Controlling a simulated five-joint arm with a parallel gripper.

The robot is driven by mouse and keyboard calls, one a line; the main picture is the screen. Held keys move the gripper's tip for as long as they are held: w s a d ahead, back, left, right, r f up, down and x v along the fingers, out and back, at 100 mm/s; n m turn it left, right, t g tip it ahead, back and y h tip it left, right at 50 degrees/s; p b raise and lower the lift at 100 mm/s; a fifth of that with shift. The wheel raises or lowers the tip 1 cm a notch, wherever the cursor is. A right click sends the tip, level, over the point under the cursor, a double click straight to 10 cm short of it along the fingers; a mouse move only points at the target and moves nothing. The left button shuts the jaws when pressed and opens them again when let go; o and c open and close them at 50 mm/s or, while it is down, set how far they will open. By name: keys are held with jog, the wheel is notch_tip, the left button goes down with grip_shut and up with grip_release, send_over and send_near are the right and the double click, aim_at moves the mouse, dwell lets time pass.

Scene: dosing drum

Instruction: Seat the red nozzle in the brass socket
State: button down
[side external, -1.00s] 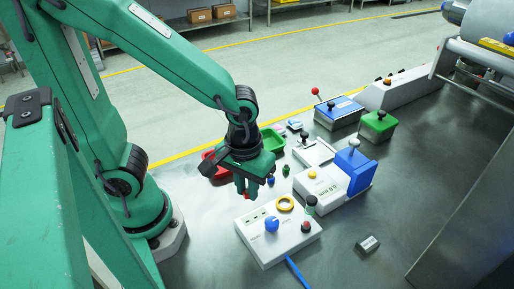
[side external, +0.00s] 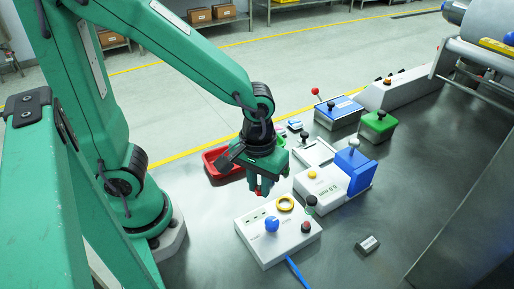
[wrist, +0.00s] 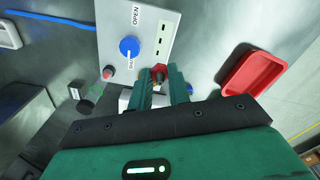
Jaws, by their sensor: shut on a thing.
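The red nozzle (side external: 258,193) shows as a small red tip under my gripper (side external: 259,190) in the side view. In the wrist view the red nozzle (wrist: 159,69) sits at the fingertips of my gripper (wrist: 160,78), which is shut on it. The nozzle is held above the bench, beside the back left edge of the white control box. I cannot clearly make out the brass socket. A yellow ring (side external: 286,203) lies on the control box, to the right of my gripper in the side view; I cannot tell whether it is the socket.
The white control box (side external: 255,240) carries a blue knob (side external: 271,224) and a red button (side external: 306,227). A white and blue unit (side external: 322,184) stands to its right. A red tray (side external: 222,160) is behind my gripper. The bench front right is mostly clear around a small dark block (side external: 367,245).

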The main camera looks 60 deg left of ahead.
send_over(284, 205)
jog(key=shift+d+f, duration=0.1)
jog(key=shift+f, duration=0.25)
jog(key=shift+f, duration=0.2)
jog(key=shift+f, duration=2.5)
jog(key=shift+s+f, duration=0.1)
jog(key=shift+f, duration=0.75)
dwell(1.6)
jog(key=c, duration=1.2)
grip_release()
jog(key=shift+c, duration=0.2)
jog(key=shift+a, duration=0.2)
jog(key=shift+c, duration=1.4)
jog(key=shift+r, duration=0.2)
